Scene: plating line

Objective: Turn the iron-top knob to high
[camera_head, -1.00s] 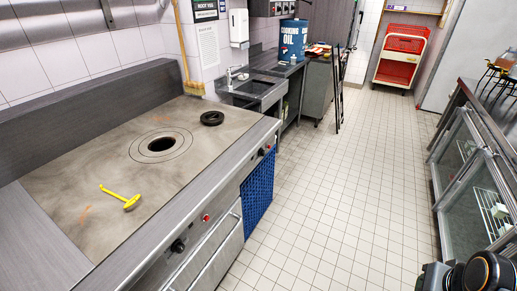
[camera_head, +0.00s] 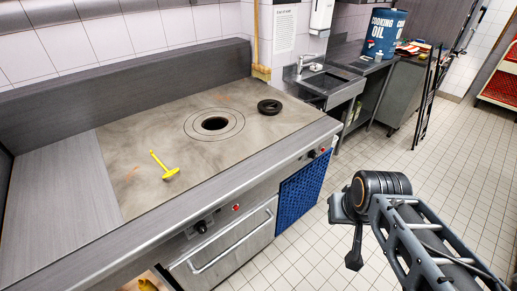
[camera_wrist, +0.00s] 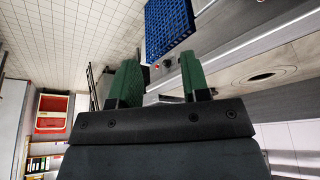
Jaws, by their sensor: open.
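The grey iron top (camera_head: 110,155) has a round ringed hole in its middle. A black knob (camera_head: 201,227) sits on its front panel above the oven door, beside a red light (camera_head: 236,207). A second black knob (camera_head: 312,154) sits farther right, above a blue grating (camera_head: 302,195). I cannot tell their settings. In the wrist view, my gripper (camera_wrist: 160,66) has its green fingers apart with nothing held. A small red light and dark knob show between the fingers, beyond them. In the head view my arm is right of the range; the fingers cannot be made out.
A yellow tool (camera_head: 164,167) and a black ring (camera_head: 269,107) lie on the iron top. A broom (camera_head: 260,72) stands behind it. A sink (camera_head: 332,82) and an oil drum (camera_head: 385,32) are farther back. The tiled floor (camera_head: 285,255) before the range looks clear.

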